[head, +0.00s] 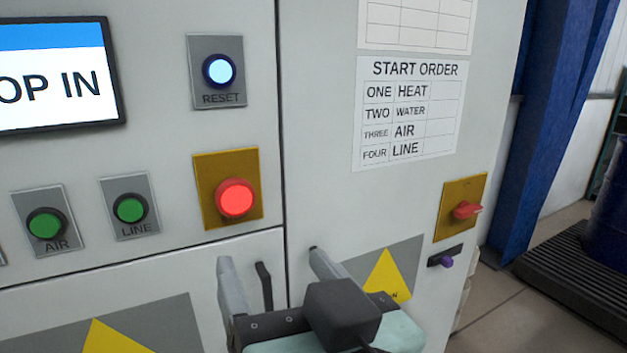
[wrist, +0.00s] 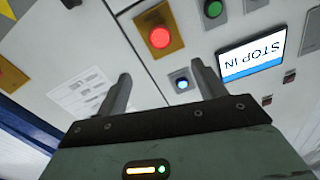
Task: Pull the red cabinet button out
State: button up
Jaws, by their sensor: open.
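The red button (head: 235,198) sits on a yellow plate on the cabinet's front and glows red. It also shows in the wrist view (wrist: 159,37), above the space between my fingers. My gripper (head: 268,255) is open and empty, below and a little right of the button in the head view. Its two fingers (wrist: 160,82) are spread wide in the wrist view. The gripper is apart from the button. Whether the button is pressed in cannot be told.
A lit RESET button (head: 219,71) is above the red button. Green AIR (head: 45,223) and LINE (head: 130,208) buttons are to its left. A screen (head: 55,72) is at upper left. A dark door handle (head: 264,286) is near my fingers.

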aim_at(237, 199)
jog(key=p+x, duration=0.8)
jog(key=x, duration=0.8)
jog(key=shift+a+r, duration=0.15)
jog(key=shift+w+a+p, duration=0.25)
jog(key=shift+w+p, duration=0.1)
jog(key=shift+w, duration=0.1)
